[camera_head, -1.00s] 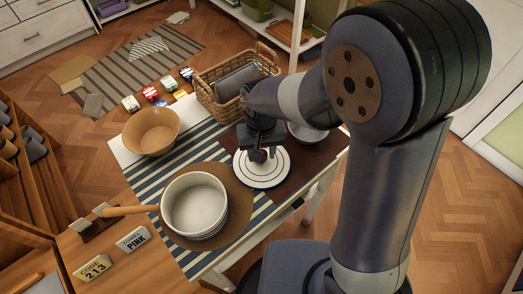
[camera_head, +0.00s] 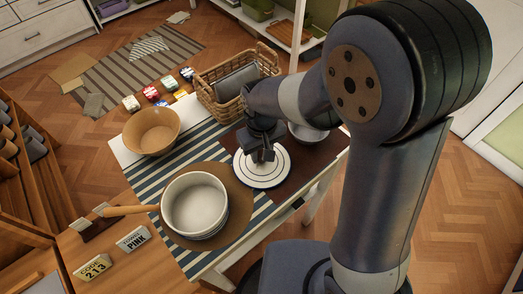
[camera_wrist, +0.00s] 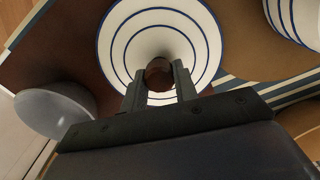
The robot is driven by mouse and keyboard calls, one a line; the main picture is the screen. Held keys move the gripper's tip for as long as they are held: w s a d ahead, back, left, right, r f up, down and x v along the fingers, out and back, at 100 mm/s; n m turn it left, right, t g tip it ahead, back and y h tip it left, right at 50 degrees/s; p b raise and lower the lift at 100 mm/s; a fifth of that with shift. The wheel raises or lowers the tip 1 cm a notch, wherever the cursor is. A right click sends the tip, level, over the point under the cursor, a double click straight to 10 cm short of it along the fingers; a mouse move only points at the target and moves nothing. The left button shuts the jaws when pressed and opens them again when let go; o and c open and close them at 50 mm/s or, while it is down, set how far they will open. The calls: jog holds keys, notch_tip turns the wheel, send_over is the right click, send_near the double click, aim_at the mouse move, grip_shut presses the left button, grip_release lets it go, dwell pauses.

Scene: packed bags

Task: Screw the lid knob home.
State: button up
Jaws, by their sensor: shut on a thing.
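The lid (camera_head: 270,180) is a white disc with blue rings, lying flat on a dark brown mat beside the pot. The wrist view shows the lid (camera_wrist: 122,50) from above, with the brown round knob (camera_wrist: 159,72) at its middle. My gripper (camera_head: 262,157) points down over the lid's centre and hides the knob in the head view. In the wrist view my gripper (camera_wrist: 158,82) has one finger on each side of the knob, shut on it. How tightly the knob sits against the lid cannot be told.
The white pot (camera_head: 192,203) stands on a round brown mat to the left, its wooden handle (camera_head: 130,210) pointing left. A grey bowl (camera_wrist: 55,112) is close to the lid. A tan bowl (camera_head: 152,132) and a wicker basket (camera_head: 208,92) stand farther back.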

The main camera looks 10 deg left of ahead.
grip_shut()
jog(key=shift+m, duration=1.8)
jog(key=shift+m, duration=1.7)
jog(key=shift+d+m, duration=0.1)
jog(key=shift+m, duration=1.6)
